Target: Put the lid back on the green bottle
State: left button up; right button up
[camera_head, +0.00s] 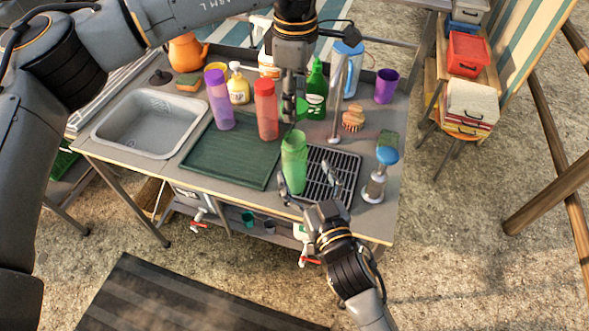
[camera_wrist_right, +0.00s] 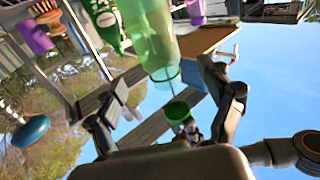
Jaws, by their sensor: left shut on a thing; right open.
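The green bottle (camera_head: 294,165) is translucent and stands open-topped at the left edge of the black rack. In the right wrist view, which is upside down, its mouth (camera_wrist_right: 165,74) faces the picture's bottom. My left gripper (camera_head: 290,112) is above the bottle, shut on the green lid (camera_head: 302,108). The lid (camera_wrist_right: 177,110) shows apart from the mouth in the wrist view, with a thin rod between them. My right gripper (camera_head: 310,192) is open beside the bottle's lower part; its fingers (camera_wrist_right: 168,108) spread wide.
A red bottle (camera_head: 266,110) and a purple bottle (camera_head: 220,100) stand on the green mat (camera_head: 225,157) to the left. A green soap bottle (camera_head: 317,92) and a faucet (camera_head: 337,95) are behind. A blue-topped brush (camera_head: 385,160) stands right of the rack (camera_head: 345,165).

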aim_at(299, 161)
jog(key=x, duration=0.7)
jog(key=shift+w, duration=0.1)
grip_shut()
pick_arm(q)
jog(key=shift+f, duration=2.5)
